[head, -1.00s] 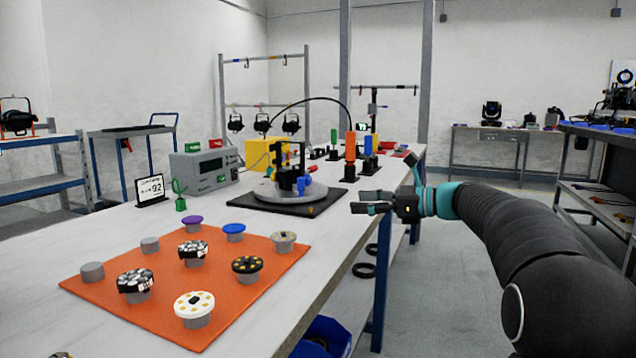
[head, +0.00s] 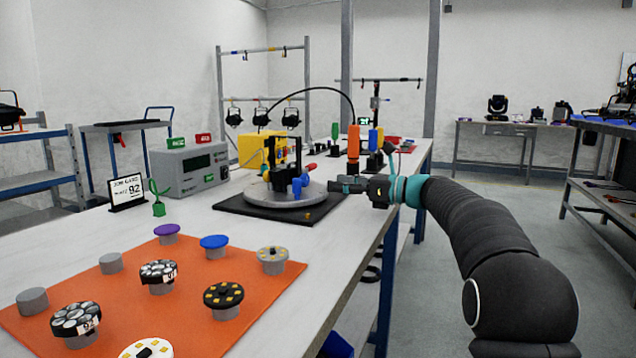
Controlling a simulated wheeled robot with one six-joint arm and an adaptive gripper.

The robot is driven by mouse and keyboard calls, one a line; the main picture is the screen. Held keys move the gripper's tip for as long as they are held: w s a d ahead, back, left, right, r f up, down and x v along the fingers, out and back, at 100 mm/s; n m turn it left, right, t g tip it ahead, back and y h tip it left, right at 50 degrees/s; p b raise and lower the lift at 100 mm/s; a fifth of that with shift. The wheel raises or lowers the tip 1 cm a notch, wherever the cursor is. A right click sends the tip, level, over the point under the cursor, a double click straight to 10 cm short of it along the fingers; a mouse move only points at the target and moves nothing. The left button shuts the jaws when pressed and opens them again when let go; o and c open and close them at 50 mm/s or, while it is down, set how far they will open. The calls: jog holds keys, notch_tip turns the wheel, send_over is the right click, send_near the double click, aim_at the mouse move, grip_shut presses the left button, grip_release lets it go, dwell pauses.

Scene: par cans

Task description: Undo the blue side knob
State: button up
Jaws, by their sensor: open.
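A black yoke-like fixture (head: 280,168) stands on a round grey turntable (head: 262,197) on the bench. A blue side knob (head: 298,186) sticks out low on its right side. A red knob (head: 310,167) shows a little higher and farther back. My gripper (head: 338,187) points left at the turntable's right edge, at about the blue knob's height in the picture. It is open and empty, and a short gap shows between its fingertips and the blue knob. The exact depth between them is hard to tell.
A black mat (head: 235,208) lies under the turntable. An orange mat (head: 200,300) with several capped posts lies in front. A grey power unit (head: 190,170) and a yellow box (head: 262,148) stand behind. Upright orange (head: 353,141) and blue handled tools stand behind my gripper.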

aim_at(307, 179)
jog(key=x, duration=0.7)
jog(key=shift+s+a, duration=0.1)
